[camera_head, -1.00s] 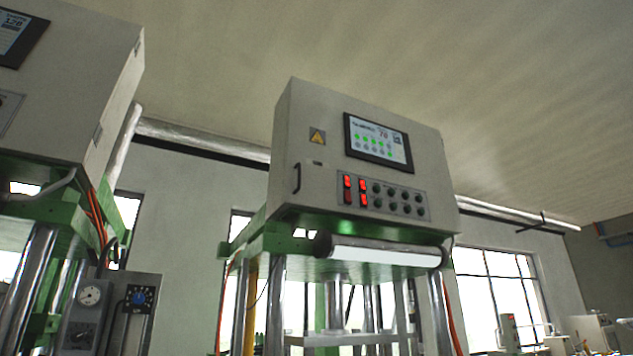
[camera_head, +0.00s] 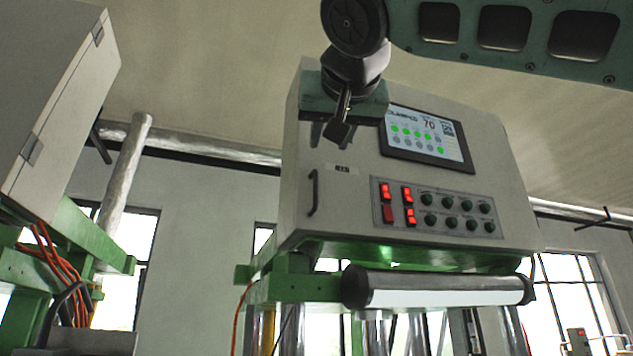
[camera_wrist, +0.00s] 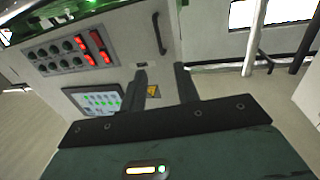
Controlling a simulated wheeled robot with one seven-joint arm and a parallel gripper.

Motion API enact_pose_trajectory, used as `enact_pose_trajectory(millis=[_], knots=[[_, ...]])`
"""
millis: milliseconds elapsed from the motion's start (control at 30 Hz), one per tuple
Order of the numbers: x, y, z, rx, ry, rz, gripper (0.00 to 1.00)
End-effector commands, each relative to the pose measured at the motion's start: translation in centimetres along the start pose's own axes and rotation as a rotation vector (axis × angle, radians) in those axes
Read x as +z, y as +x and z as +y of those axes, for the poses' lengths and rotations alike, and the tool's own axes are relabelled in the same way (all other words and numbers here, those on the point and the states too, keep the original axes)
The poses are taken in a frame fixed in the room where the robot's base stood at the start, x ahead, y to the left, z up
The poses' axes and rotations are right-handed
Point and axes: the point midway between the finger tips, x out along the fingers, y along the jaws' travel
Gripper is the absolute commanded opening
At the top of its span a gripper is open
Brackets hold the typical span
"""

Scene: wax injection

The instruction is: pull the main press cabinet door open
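The main press cabinet (camera_head: 300,140) is a light grey box with a screen and a button panel on its front door. The door's dark bar handle (camera_head: 314,193) stands upright near the left edge of the front. My gripper (camera_head: 338,130) is in front of the upper left of the door, above the handle and apart from it. In the wrist view, which looks turned over, the handle (camera_wrist: 159,33) lies beyond the fingertips of my gripper (camera_wrist: 161,72). The two fingers are spread with nothing between them. The door looks shut.
The screen (camera_head: 425,135) and button panel (camera_head: 437,208) are right of the handle. A white roller (camera_head: 440,289) sticks out below the cabinet. Another grey cabinet (camera_head: 50,90) stands at the left, with free space between the two.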

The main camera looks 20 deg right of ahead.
Motion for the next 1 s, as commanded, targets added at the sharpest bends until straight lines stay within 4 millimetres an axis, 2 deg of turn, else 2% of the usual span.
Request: enact_pose_trajectory(millis=[167, 700, 900, 1000], knots=[[-0.7, 1.4, 0.3, 0.008, 0.01, 0.01, 0.31], [-1.0, 12.4, 0.3, 0.007, 0.006, 0.006, 0.31], [-0.9, 15.6, 0.3, 0.006, 0.006, 0.007, 0.31], [-0.8, 16.5, 0.3, 0.006, 0.008, 0.008, 0.31]])
